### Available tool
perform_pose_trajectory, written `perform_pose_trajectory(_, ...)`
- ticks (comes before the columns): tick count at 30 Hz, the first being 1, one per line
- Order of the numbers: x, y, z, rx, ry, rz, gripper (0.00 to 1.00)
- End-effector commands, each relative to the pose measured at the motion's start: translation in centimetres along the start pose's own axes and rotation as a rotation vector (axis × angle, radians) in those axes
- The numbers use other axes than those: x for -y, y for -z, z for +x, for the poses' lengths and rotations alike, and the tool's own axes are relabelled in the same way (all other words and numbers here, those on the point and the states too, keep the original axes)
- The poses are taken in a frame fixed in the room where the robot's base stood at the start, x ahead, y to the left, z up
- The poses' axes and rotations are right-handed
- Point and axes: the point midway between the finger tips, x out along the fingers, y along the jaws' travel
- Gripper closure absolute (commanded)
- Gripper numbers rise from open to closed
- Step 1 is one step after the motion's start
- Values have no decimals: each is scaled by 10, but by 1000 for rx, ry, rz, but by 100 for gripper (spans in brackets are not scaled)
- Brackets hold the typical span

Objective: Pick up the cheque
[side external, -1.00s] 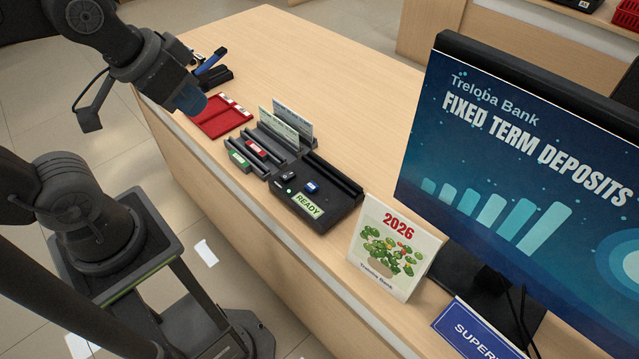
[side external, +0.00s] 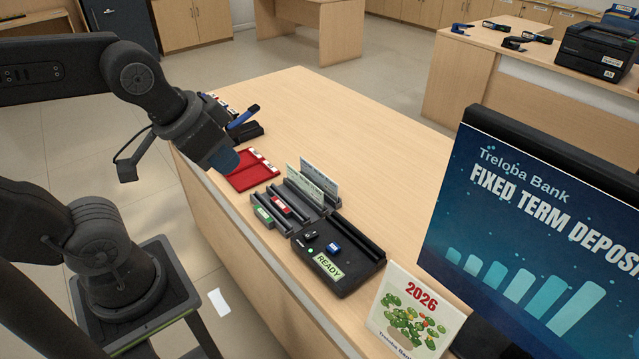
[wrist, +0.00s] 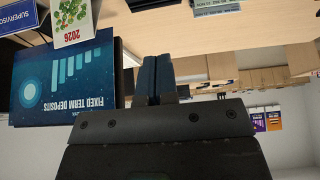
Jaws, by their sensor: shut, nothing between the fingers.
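Two upright paper slips stand in slots of a dark grey rack (side external: 272,211) in the side view. The front one is pale green (side external: 304,188) and the back one is pale blue-grey (side external: 320,176); I cannot tell from their print which is the cheque. My gripper (side external: 226,161) is shut and empty, with blue fingertips. It hangs by the left edge of the red tray, to the left of the slips and apart from them. The shut fingers also show in the wrist view (wrist: 158,80), with pale slips (wrist: 215,6) cut off at the top edge.
A red tray (side external: 252,170) lies left of the rack. A black device with a READY label (side external: 345,283) stands right of it. A blue pen on a black stand (side external: 243,118) is behind the tray. A 2026 calendar (side external: 415,312) and a large screen (side external: 530,230) stand at right.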

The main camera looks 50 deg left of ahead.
Motion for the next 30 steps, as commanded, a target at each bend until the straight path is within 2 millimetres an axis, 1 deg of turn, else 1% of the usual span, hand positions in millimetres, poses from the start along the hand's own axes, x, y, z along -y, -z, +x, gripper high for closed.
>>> perform_pose_trajectory(10, 0, 0, 0, 0, 0, 0, 100)
perform_pose_trajectory(20, 0, 0, 0, 0, 0, 0, 68)
perform_pose_trajectory(21, 0, 0, 0, 0, 0, 0, 67)
perform_pose_trajectory(27, 0, 1, 0, 1, 1, -3, 67)
perform_pose_trajectory(30, 2, 9, 1, 13, 11, -35, 67)
